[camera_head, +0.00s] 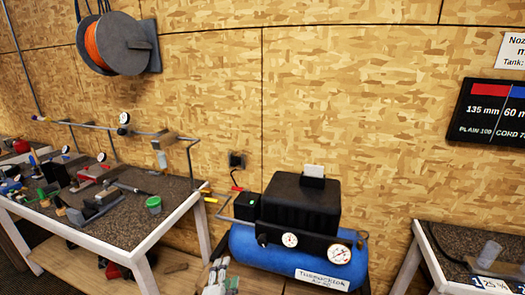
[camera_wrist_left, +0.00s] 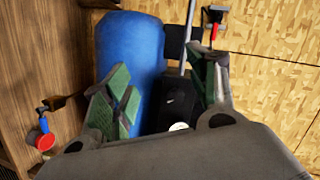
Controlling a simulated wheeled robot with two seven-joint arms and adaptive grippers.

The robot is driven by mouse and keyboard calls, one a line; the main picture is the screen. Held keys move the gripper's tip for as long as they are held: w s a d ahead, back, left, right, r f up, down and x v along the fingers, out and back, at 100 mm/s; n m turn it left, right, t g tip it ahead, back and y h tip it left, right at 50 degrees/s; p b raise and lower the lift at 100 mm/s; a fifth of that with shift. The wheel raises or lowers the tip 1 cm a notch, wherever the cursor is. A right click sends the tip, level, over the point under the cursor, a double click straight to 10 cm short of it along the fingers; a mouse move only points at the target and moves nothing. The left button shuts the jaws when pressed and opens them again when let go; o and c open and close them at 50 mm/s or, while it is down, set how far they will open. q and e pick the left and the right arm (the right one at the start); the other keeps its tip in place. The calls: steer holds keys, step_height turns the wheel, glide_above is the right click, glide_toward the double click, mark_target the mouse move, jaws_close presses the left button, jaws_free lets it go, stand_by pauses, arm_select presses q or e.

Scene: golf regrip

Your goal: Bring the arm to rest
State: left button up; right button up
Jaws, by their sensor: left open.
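My left gripper (camera_head: 222,278) shows at the bottom of the head view, in front of the left end of a blue compressor tank (camera_head: 260,256). In the left wrist view my left gripper (camera_wrist_left: 160,100) has its green-padded fingers spread apart, with nothing held between them. The blue tank (camera_wrist_left: 127,45) and a black part of the compressor (camera_wrist_left: 176,98) show beyond the fingers. I cannot tell how far the gripper is from the tank. My right gripper is in neither view.
A workbench (camera_head: 130,215) with tools and a green cup (camera_head: 153,204) stands on the left. Another bench (camera_head: 432,255) stands at the right edge. An orange hose reel (camera_head: 118,44) hangs on the wooden wall. A black compressor housing (camera_head: 300,205) tops the tank.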

arm_select(q)
steer(key=s+a+f+n+g+y, duration=0.3)
steer(key=s+a+f+n+g, duration=0.2)
steer(key=s+a+n, duration=0.3)
steer(key=s+a+f+n+g+h, duration=0.25)
steer(key=s+n+g, duration=0.35)
steer(key=s, duration=0.7)
step_height(320, 180, down, 33)
steer(key=s+m+g, duration=0.2)
steer(key=s, duration=0.1)
steer(key=s+a+f, duration=0.2)
steer(key=s+f, duration=0.7)
steer(key=s, duration=0.2)
steer(key=s+a+f+g, duration=0.1)
steer(key=s+a+f, duration=0.1)
steer(key=s+f, duration=0.8)
steer(key=shift+s+a+f+g, duration=0.25)
steer(key=shift+s+a+g, duration=0.05)
steer(key=shift+s+a, duration=0.1)
steer(key=shift+y, duration=0.25)
stand_by(1.5)
